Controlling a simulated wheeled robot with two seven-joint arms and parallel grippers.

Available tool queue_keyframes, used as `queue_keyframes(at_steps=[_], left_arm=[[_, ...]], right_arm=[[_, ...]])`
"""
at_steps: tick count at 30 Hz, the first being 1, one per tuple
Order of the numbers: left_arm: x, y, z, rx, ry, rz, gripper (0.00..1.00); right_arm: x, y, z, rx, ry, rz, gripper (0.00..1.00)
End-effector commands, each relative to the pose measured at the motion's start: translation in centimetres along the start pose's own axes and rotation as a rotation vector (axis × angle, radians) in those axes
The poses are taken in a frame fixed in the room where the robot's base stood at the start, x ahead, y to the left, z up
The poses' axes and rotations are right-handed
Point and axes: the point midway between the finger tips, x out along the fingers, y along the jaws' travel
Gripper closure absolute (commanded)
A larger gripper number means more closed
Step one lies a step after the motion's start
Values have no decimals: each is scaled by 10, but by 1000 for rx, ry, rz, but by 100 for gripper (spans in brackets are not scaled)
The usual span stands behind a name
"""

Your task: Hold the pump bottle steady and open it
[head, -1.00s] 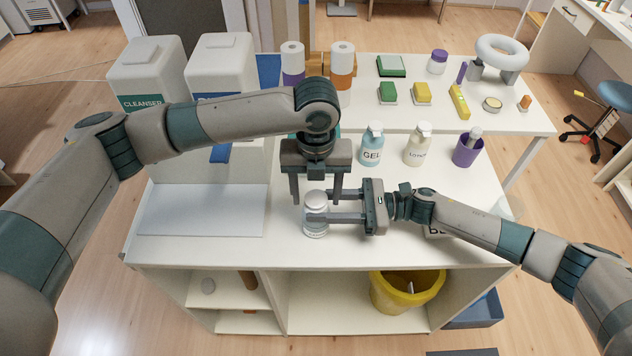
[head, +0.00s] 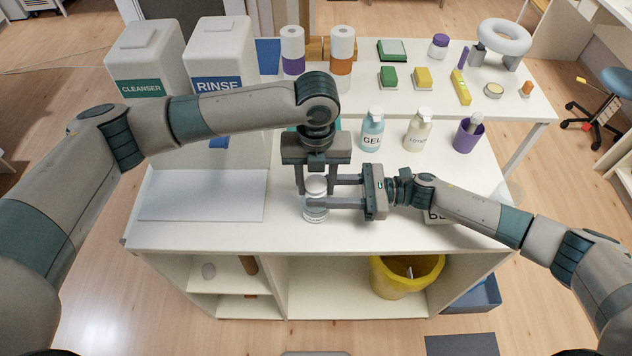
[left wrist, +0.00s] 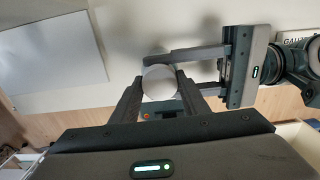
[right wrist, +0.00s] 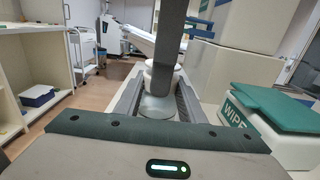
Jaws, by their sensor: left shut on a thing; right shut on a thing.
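My right gripper (head: 322,193) reaches in from the right and is shut on the bottle's body. My left gripper (head: 315,187) points down from above and is shut on the bottle's white top (head: 315,184). In the left wrist view the round white top (left wrist: 160,82) lies between my left fingertips. In the right wrist view the bottle (right wrist: 156,106) is between my right fingers, with a left finger partly covering it.
Large CLEANSER (head: 145,70) and RINSE (head: 222,65) containers stand at the back left. A pale panel (head: 205,200) lies left. A yellow bin (head: 405,280) stands below.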

Motion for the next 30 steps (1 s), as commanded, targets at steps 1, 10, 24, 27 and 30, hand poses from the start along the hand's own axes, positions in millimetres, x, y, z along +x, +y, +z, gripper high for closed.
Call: queue_keyframes(at_steps=[1, 10, 24, 27, 30], left_arm=[[1, 0, 0, -29, 0, 0, 86], [1, 1, 1, -280, -1, 0, 87], [1, 1, 1, -286, -2, 0, 42], [1, 0, 1, -286, -2, 0, 42], [-2, 0, 1, -285, -2, -1, 42]], right_arm=[[-3, 4, -13, 8, 19, -3, 100], [-3, 3, -13, 8, 19, -3, 100], [-3, 3, -13, 7, 19, -3, 100], [-3, 4, -13, 7, 19, -3, 100], [-3, 4, -13, 7, 19, -3, 100]])
